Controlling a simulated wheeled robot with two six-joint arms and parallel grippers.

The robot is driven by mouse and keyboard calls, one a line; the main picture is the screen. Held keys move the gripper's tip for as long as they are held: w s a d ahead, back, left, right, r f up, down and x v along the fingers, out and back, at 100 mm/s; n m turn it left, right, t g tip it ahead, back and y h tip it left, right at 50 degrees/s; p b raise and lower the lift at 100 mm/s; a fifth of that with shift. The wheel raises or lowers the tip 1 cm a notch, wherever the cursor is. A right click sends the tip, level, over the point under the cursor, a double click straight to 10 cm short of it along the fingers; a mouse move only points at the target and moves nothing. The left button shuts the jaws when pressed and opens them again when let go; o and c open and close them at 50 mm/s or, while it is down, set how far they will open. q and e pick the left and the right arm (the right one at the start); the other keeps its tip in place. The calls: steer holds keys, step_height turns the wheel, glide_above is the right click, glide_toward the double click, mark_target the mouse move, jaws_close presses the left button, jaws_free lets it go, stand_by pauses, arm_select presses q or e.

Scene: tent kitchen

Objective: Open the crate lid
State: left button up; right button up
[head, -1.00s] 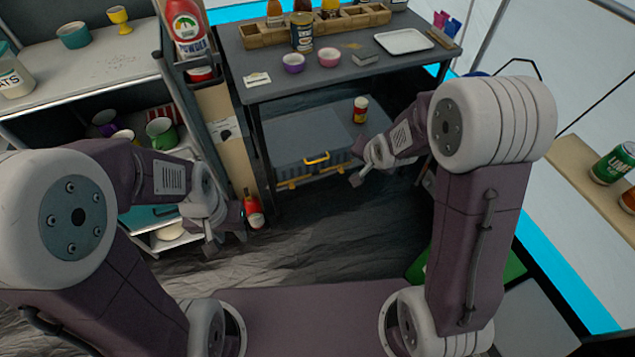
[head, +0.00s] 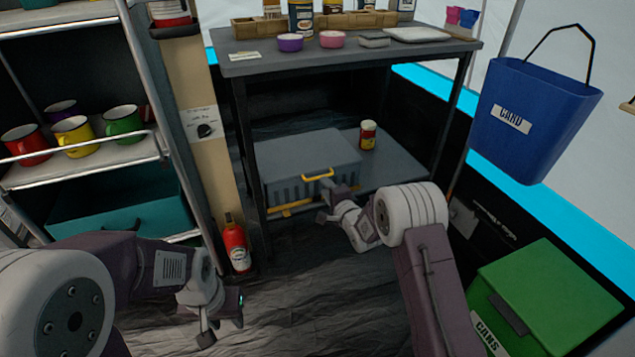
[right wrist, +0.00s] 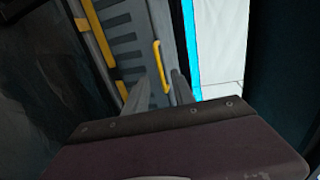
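The grey crate (head: 272,188) sits on the lower shelf of the dark table with its flat lid (head: 305,153) closed. A yellow handle (head: 318,174) is at the lid's front edge. My right gripper (head: 323,203) is open in front of the crate, just below and near the handle. In the right wrist view, the crate's ribbed front (right wrist: 122,42) and the yellow handle (right wrist: 160,66) show ahead of the open fingers (right wrist: 168,92); the handle lines up between them, and contact cannot be told. My left gripper (head: 224,318) is open and empty, low on the left.
A green bin (head: 545,300) and a hanging blue bin (head: 535,115) are on the right. Floor before the crate is clear.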

mark_target(318, 178)
steer(key=b+x, duration=0.5)
steer(key=x, duration=0.3)
steer(key=shift+w, duration=0.1)
jaws_close()
